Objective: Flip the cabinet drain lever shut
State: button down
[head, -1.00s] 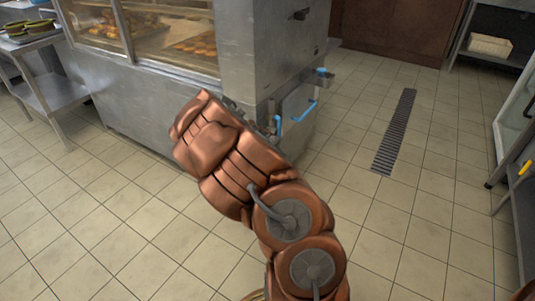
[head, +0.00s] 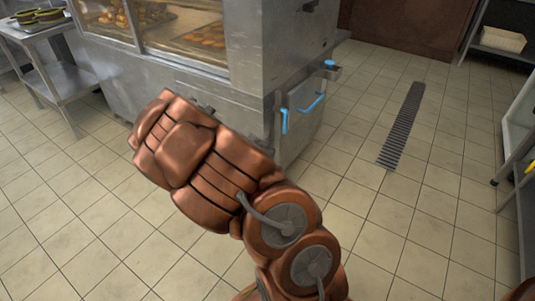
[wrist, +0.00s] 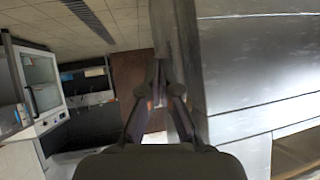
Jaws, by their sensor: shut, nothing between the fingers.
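The steel cabinet (head: 250,65) stands at upper centre in the head view. Its end face carries three blue-handled parts: an upright blue lever (head: 284,121) near the corner, a slanted blue handle (head: 312,103) on a panel, and a blue handle (head: 329,63) on a fitting that sticks out above. I cannot tell for certain which is the drain lever. My copper arm hides my gripper in the head view. In the wrist view my gripper (wrist: 158,80) is shut and empty beside a steel wall of the cabinet (wrist: 250,70). No blue handle shows in that view.
A steel side table (head: 35,60) with dishes stands at the left. A floor drain grate (head: 400,125) runs along the tiles right of the cabinet. A shelf with a pale bin (head: 503,40) is at the far right. Tiled floor between is clear.

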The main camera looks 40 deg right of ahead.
jog(key=shift+s+a, duration=0.3)
jog(key=shift+a, duration=0.5)
jog(key=s+a+r+n+g+y+p, duration=0.1)
jog(key=s+a+r+n+y+p, duration=0.25)
jog(key=a+r+p, duration=0.85)
jog(key=s+a+r+n+g+y+p, duration=0.25)
jog(key=s+a+r+y+p, duration=0.2)
jog(key=a+r+p, duration=0.75)
jog(key=s+a+r+n+g+p, duration=0.1)
jog(key=s+r+p, duration=0.3)
jog(key=r, duration=0.5)
jog(key=s+a+r+n+g+y+p, duration=0.1)
jog(key=s+a+r+n+p, duration=0.3)
jog(key=s+r, duration=0.5)
jog(key=s+a+r+n+g+y+p, duration=0.1)
jog(key=s+a+r+n+p, duration=0.2)
jog(key=s+r+p, duration=0.2)
notch_tip(320, 180, up, 4)
jog(key=shift+s+r, duration=0.1)
jog(key=shift+s, duration=0.95)
